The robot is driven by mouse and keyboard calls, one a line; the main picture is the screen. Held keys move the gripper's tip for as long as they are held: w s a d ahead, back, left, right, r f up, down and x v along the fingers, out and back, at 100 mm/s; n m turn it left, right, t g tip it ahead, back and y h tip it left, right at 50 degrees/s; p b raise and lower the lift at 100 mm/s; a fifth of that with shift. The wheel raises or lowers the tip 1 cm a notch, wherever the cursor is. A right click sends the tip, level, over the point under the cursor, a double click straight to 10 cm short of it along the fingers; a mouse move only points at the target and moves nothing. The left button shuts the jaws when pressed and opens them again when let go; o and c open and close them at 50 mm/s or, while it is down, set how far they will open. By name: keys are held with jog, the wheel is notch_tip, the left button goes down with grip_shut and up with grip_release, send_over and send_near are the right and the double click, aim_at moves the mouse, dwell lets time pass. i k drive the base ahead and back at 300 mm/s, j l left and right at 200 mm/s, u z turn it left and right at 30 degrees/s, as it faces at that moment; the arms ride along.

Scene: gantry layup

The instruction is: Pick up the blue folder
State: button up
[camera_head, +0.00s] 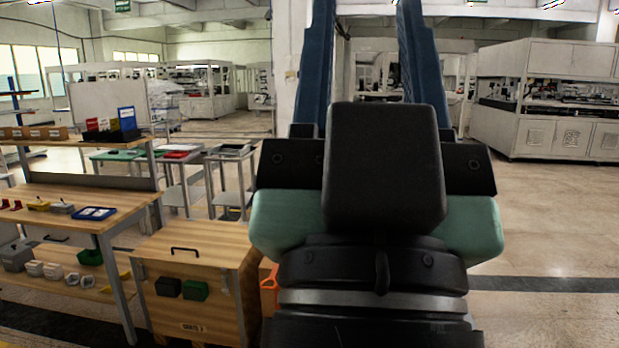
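A blue upright piece (127,118), which looks like the blue folder, stands at the right end of a black holder (116,137) on the upper shelf of the workbench at the left. Smaller red and white pieces stand beside it. My gripper (365,8) is large in the right centre, with two blue fingers pointing up and their tips at the top edge of the picture. The fingers are apart, with only the background visible between them. The gripper is well to the right of the blue folder and not touching it.
The workbench (125,208) holds a blue tray (94,213) and small parts, with bins below. A wooden cabinet (190,262) stands close on my left. Carts (183,190) stand behind it. Open floor (555,235) lies to the right.

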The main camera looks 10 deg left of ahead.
aim_at(126, 116)
jog(key=i+j+u, duration=0.75)
jog(key=j+u, duration=0.2)
jog(key=i+j+u, duration=0.15)
jog(key=i+u, duration=0.3)
jog(key=i+j, duration=0.15)
jog(key=i, duration=0.5)
jog(key=i+j, duration=0.15)
jog(key=i, duration=0.5)
jog(key=i+j, duration=0.15)
jog(key=i, duration=0.5)
jog(key=i+j+z, duration=0.15)
jog(key=i+z, duration=0.25)
jog(key=i+j+z, duration=0.25)
jog(key=z, duration=0.15)
jog(key=i+j+z, duration=0.65)
jog(key=j+z, duration=0.15)
jog(key=i+j+z, duration=0.2)
jog(key=j+z, duration=0.15)
jog(key=i+j+z, duration=0.15)
jog(key=j+z, duration=0.25)
jog(key=j, duration=0.2)
jog(key=i+j+z, duration=0.1)
jog(key=j+z, duration=0.25)
jog(key=j, duration=0.15)
jog(key=j+z, duration=0.35)
jog(key=j, duration=0.15)
jog(key=i+j, duration=0.15)
jog(key=i+z, duration=0.05)
